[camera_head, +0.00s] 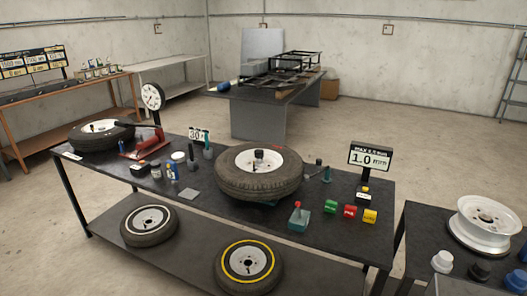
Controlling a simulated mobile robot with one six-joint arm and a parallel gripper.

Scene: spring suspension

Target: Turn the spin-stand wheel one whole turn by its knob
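A black tyre on a white rim (278,160) lies flat in the middle of the dark workbench; it looks like the spin-stand wheel. A dark upright piece (259,154) stands at its hub; I cannot tell whether this is the knob. A teal part shows just under the tyre's front edge, and the rest of the stand is hidden. My gripper is not in view.
A display reading 1.0 mm (370,158) stands right of the wheel. A red-handled lever (298,215) and green, red and yellow blocks (350,211) sit at the front right. Another tyre (82,136) lies at the left end. Bottles (171,171) stand left of the wheel.

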